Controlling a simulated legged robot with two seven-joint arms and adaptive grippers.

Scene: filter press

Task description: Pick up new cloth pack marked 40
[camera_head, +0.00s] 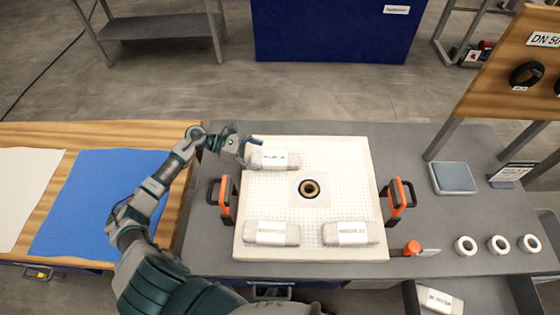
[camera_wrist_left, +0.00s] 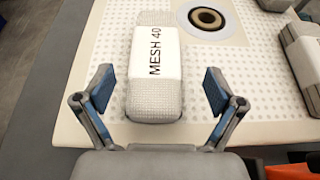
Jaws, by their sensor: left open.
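The cloth pack marked MESH 40 (camera_wrist_left: 155,65) is a pale, padded roll with a white label band, lying on the perforated white plate. In the head view this pack (camera_head: 280,160) lies at the plate's upper left. My left gripper (camera_head: 246,151) is at the pack's left end. In the left wrist view my left gripper (camera_wrist_left: 159,92) is open, with one blue-padded finger on each side of the pack's near end and a gap visible at both sides. My right gripper is not in view.
Two similar packs (camera_head: 271,233) (camera_head: 350,233) lie along the plate's near edge. Orange-and-black handles (camera_head: 227,196) (camera_head: 398,195) flank the plate (camera_head: 345,165). A round port (camera_head: 309,188) is at its centre. White rings (camera_head: 499,245) and a grey-blue pad (camera_head: 453,177) are at right.

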